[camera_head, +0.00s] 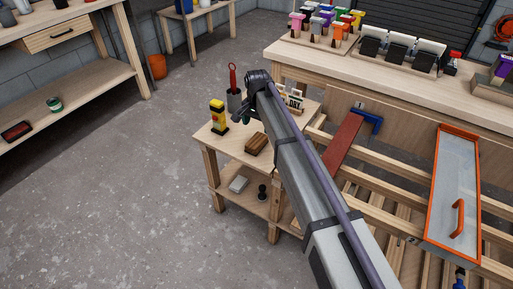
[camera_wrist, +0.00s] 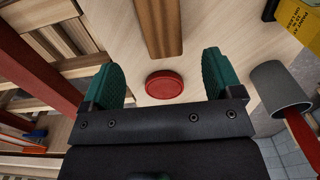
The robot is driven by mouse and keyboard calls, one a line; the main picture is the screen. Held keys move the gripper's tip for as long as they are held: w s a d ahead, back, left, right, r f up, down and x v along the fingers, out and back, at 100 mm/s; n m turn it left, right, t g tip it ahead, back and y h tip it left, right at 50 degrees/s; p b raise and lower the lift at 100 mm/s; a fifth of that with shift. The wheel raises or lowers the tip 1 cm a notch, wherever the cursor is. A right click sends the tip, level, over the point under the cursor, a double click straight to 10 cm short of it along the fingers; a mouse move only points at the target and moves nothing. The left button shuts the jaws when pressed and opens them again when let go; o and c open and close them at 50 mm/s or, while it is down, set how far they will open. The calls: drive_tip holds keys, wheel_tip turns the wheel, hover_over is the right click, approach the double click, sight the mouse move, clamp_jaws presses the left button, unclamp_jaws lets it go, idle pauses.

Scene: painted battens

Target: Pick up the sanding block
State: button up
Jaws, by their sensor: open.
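A brown wooden block (camera_head: 257,143), which looks like the sanding block, lies on the small wooden side table. In the wrist view the same brown block (camera_wrist: 160,25) lies beyond my fingertips, at the top middle, with its far end cut off. My gripper (camera_wrist: 164,76) has its two green fingers wide apart and nothing between them. It is above the tabletop and apart from the block. A round red lid or disc (camera_wrist: 165,86) shows on the table below, in the gap between the fingers. My arm covers part of the table in the head view.
A grey cup (camera_wrist: 278,88) with a red handle stands right of my gripper in the wrist view. A workbench (camera_head: 380,75) and a slatted rack with a red batten (camera_head: 343,142) are to the right. Floor at left is clear.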

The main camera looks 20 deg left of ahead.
sight(257, 139)
wheel_tip(257, 139, down, 9)
drive_tip(key=b, duration=0.7)
drive_tip(key=shift+a+f+b, duration=0.1)
drive_tip(key=shift+b, duration=0.2)
drive_tip(key=shift+r, duration=0.25)
drive_tip(key=c, duration=1.1)
wheel_tip(257, 139, up, 10)
drive_tip(key=p, duration=1)
drive_tip(key=shift+r+p, duration=0.15)
drive_tip(key=shift+p, duration=0.25)
drive_tip(key=shift+f, duration=0.2)
